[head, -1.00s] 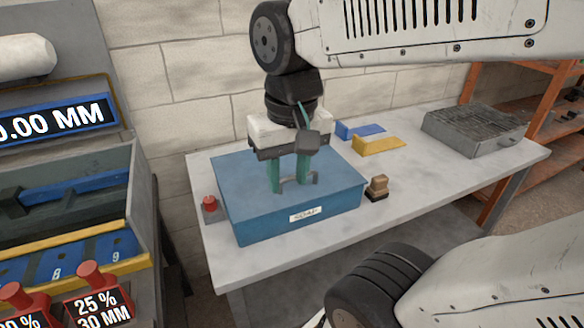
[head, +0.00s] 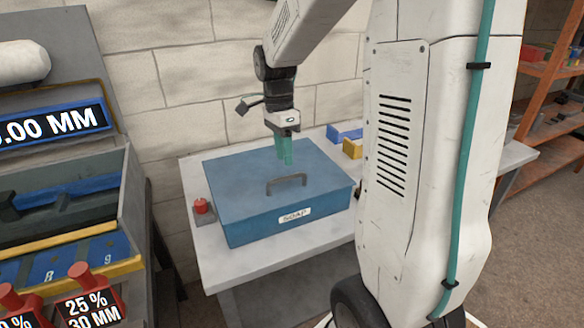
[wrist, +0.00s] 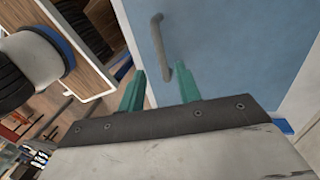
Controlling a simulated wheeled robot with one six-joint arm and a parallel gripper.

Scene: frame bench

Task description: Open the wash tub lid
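The wash tub (head: 255,224) is a blue box with a SOAP label on its front, standing on the pale bench. Its blue lid (head: 240,176) lies flat and closed on top. A dark arched handle (head: 287,182) stands on the lid; it also shows in the wrist view (wrist: 159,45). My gripper (head: 286,160) is above the lid, behind the handle in the head view. In the wrist view the two teal fingers of my gripper (wrist: 160,75) are apart, with nothing held between them. The handle shows ahead of the fingertips, not gripped.
A red button (head: 202,206) sits left of the tub. Blue (head: 345,132) and yellow (head: 352,149) blocks lie behind it at right. My arm hides much of the bench's right side. A parts rack (head: 75,235) stands at left, orange shelving (head: 553,75) at far right.

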